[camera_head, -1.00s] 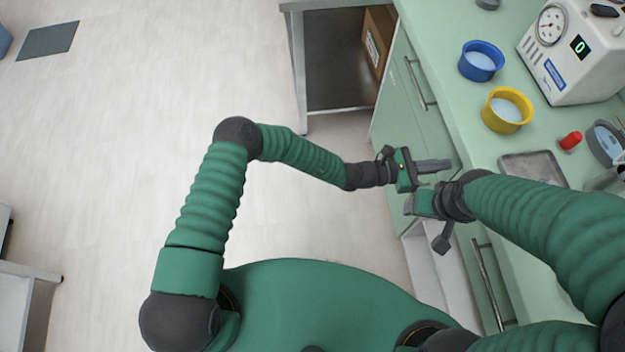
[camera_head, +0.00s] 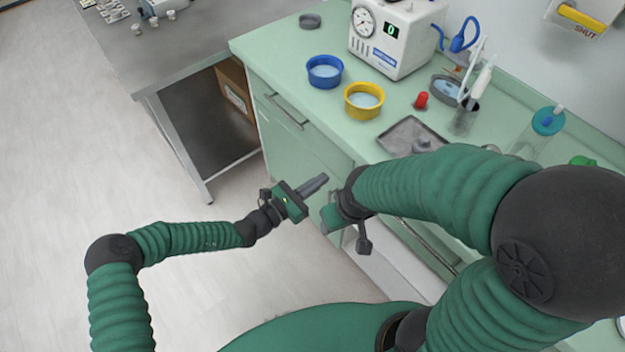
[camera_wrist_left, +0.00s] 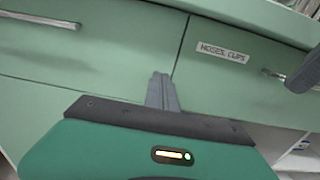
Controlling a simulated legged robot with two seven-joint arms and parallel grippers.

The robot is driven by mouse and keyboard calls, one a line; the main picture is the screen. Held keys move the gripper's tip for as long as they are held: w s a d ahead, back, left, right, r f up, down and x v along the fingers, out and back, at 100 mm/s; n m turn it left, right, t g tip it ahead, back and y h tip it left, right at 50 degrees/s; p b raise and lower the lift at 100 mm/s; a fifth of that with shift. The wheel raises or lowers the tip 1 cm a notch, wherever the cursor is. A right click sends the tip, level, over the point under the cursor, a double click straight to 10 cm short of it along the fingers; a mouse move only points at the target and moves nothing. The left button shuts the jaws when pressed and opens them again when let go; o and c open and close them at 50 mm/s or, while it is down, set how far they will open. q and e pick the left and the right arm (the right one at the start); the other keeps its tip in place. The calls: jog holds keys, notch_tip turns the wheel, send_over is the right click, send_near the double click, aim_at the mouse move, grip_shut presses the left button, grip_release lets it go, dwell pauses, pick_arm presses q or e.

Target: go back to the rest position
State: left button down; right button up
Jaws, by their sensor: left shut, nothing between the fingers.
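My left gripper (camera_head: 315,184) is in front of the green cabinet, below the counter's front edge. Its fingers are together with nothing between them. In the left wrist view the closed fingers (camera_wrist_left: 162,92) point at the cabinet's drawer fronts and look empty. My right gripper (camera_head: 332,216) is just to the right of the left one. Its arm hides most of it, and its fingers cannot be made out. The two grippers are close together but look apart.
The green counter (camera_head: 290,55) holds a blue bowl (camera_head: 324,72), a yellow bowl (camera_head: 364,101), a metal tray (camera_head: 395,139), a red item (camera_head: 421,100) and a white machine with a gauge (camera_head: 395,40). A grey table (camera_head: 190,45) stands at the back left. The floor at left (camera_head: 70,150) is clear.

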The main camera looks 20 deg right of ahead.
pick_arm(q)
jog(key=s+a+r+m+g+y+p, duration=0.2)
jog(key=s+a+m+g+y+p, duration=0.2)
jog(key=s+a+m, duration=0.5)
jog(key=s+a+r+m+g+y+p, duration=0.2)
jog(key=s+a+m+g+y+p, duration=0.25)
jog(key=a, duration=0.55)
jog(key=s+a+r+m+t+y+p, duration=0.1)
jog(key=a+r+m+t+y+p, duration=0.1)
jog(key=a+r+m+y, duration=0.2)
jog(key=s+a+r+m+t+y+p, duration=0.1)
jog(key=a+r+m+t+y, duration=0.2)
jog(key=a+r, duration=0.8)
jog(key=a+m+y, duration=0.1)
jog(key=a, duration=0.6)
jog(key=shift+a+r+y+p, duration=0.15)
jog(key=shift+r+y+p, duration=0.15)
jog(key=shift+y+p, duration=0.1)
pick_arm(e)
jog(key=w+v, duration=0.3)
jog(key=v, duration=0.9)
jog(key=shift+w+a+r, duration=0.3)
jog(key=shift+w+r, duration=0.05)
jog(key=shift+r, duration=0.1)
